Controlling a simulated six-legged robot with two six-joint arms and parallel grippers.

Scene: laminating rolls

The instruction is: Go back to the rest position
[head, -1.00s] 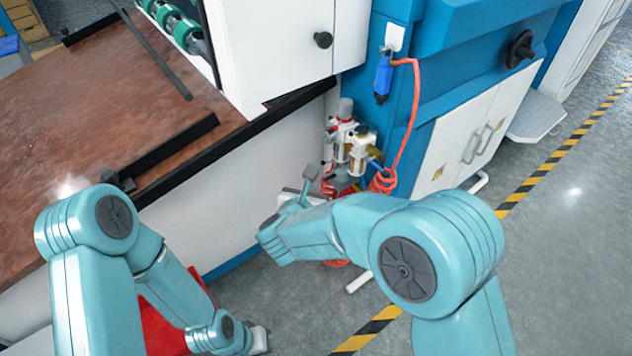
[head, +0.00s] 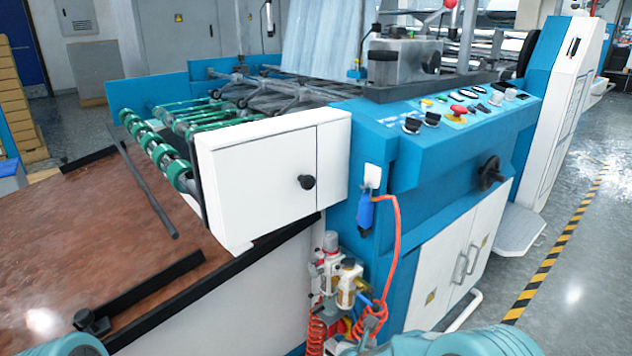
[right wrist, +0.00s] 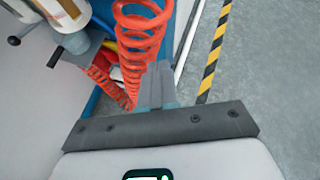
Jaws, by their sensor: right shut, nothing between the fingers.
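My right gripper (right wrist: 160,72) shows in the right wrist view with its fingers together and nothing between them. It points toward a coiled orange hose (right wrist: 140,42) and floor beyond; I cannot tell how far apart they are. In the head view my right arm (head: 480,342) shows only at the bottom edge, below the machine's front, and its gripper is hardly visible there. My left arm (head: 72,345) shows only as a small piece at the bottom left corner. My left gripper is out of view.
The blue and white laminating machine (head: 425,165) fills the middle. An air regulator (head: 345,285) with coiled hoses hangs low on its side. A brown table (head: 90,240) with black bars stands at left. Grey floor with a striped line (head: 545,265) lies clear at right.

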